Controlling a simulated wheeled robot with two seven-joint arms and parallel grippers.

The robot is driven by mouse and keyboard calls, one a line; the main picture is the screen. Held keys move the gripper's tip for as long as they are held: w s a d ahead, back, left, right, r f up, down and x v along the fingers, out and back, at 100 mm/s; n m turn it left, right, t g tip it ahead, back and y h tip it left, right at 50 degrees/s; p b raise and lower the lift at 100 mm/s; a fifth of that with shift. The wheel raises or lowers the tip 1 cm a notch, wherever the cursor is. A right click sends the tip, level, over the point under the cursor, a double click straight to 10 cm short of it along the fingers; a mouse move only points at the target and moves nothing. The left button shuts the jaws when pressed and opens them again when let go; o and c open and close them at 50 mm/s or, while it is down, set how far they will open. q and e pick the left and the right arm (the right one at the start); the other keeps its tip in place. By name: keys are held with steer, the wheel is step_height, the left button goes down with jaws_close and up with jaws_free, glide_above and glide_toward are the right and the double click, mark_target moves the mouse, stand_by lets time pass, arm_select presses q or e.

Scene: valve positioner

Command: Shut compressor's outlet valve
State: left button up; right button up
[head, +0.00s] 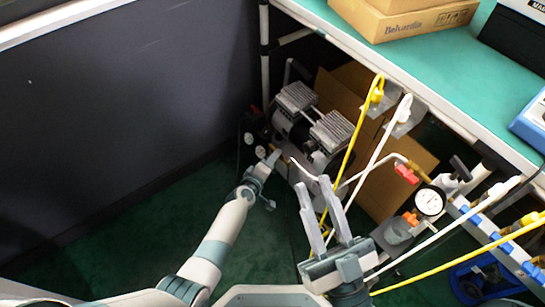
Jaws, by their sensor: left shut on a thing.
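The compressor (297,130), with two ribbed grey heads, stands on the floor under the bench. My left gripper (272,158) reaches to its front, low on the near side. Its fingers are shut on a small part there, which I take to be the outlet valve; the fingers mostly hide it, so I cannot tell the handle's angle. My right gripper (314,184) is open and empty, with its two long fingers pointing up the picture, nearer to me than the compressor and apart from it.
A white hose and yellow cables (352,150) hang from the bench (430,60) just right of the compressor. A pressure gauge (429,202) with red-handled fittings is further right. Cardboard (385,170) stands behind. The green floor at left is clear up to the dark wall (120,90).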

arm_select(q)
steer(key=shift+n+g+p, duration=0.3)
steer(key=shift+n+p, duration=0.3)
steer(key=shift+p, duration=0.2)
arm_select(e)
steer(key=w+f+g+h, duration=0.1)
steer(key=w+f+g, duration=0.2)
steer(key=f, duration=0.3)
steer(key=shift+w+d+f+g+h, duration=0.15)
steer(key=shift+w+f+g+h, duration=0.2)
steer(key=shift+g, duration=0.25)
arm_select(q)
steer(key=o, duration=1)
steer(key=shift+o, duration=0.2)
steer(key=shift+r, duration=0.1)
